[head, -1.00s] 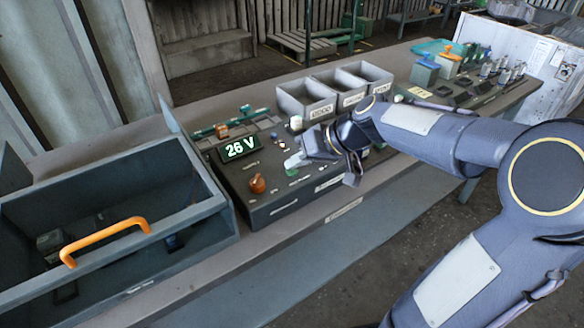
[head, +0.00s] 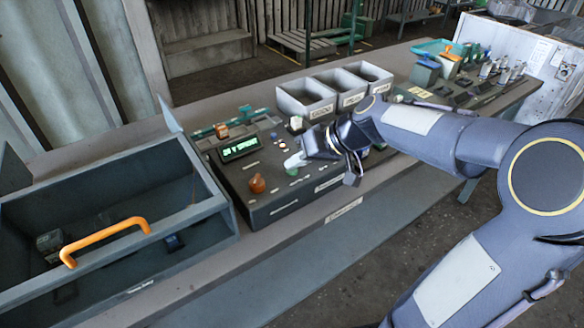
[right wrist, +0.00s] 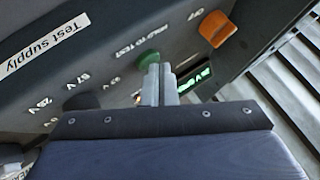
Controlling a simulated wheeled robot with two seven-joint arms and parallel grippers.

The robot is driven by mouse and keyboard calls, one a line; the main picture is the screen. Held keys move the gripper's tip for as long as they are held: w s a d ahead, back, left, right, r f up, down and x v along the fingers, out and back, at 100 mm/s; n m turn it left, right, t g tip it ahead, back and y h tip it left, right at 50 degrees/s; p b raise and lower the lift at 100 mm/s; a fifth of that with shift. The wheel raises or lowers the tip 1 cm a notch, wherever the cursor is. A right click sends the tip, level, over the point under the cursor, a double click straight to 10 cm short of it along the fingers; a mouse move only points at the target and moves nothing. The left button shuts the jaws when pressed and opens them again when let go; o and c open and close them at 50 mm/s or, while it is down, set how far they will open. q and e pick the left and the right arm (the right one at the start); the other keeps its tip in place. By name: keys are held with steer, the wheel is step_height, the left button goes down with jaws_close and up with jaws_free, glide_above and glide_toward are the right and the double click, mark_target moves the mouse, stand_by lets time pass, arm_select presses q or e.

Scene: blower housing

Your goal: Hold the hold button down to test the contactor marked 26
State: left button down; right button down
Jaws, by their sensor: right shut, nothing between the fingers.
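The test supply (head: 270,200) is a dark box on the bench, with a display (head: 240,148) lit green. The display reads 26 V followed by more text too small to read. My right gripper (head: 296,161) is shut and empty over the panel. In the right wrist view its fingertips (right wrist: 160,70) are at the green hold button (right wrist: 150,57), beside the "HOLD TO TEST" label, and partly hide it. They seem to touch it; how far it is pressed I cannot tell. I cannot make out a contactor marked 26. My left gripper is out of view.
An orange knob (head: 257,184) stands up from the panel. A grey open drawer with an orange handle (head: 105,240) is at the left. Labelled grey bins (head: 306,98) stand behind the panel. More devices (head: 470,85) line the bench's far right.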

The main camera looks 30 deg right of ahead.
mark_target(297, 171)
stand_by(0.4)
steer(key=shift+r+p, duration=0.5)
steer(key=shift+r, duration=0.3)
steer(key=shift+r+p, duration=1.85)
steer(key=shift+r, duration=0.75)
steer(key=shift+f, duration=0.1)
